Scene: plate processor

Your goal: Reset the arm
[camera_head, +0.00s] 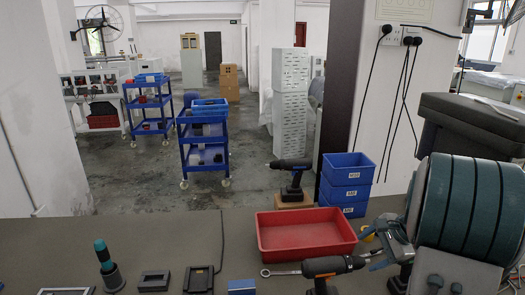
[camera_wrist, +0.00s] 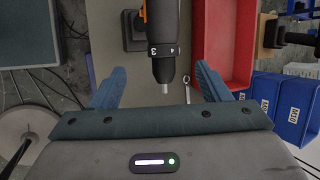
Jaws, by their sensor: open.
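My gripper (camera_wrist: 158,88) shows in the wrist view with its two blue fingers spread apart. Nothing is held between them. The same drill (camera_head: 332,266) is at the front of the table in the head view. The large teal and dark rounded body (camera_head: 465,205) at the right of the head view looks like my arm, bent low over the table.
A red tray (camera_head: 262,240) and a wrench (camera_head: 282,272) lie near the drill. Stacked blue bins (camera_head: 345,185) and a second drill (camera_head: 290,172) stand behind. A teal-topped tool (camera_head: 106,262) and dark holders (camera_head: 198,279) are at front left. The table's back left is clear.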

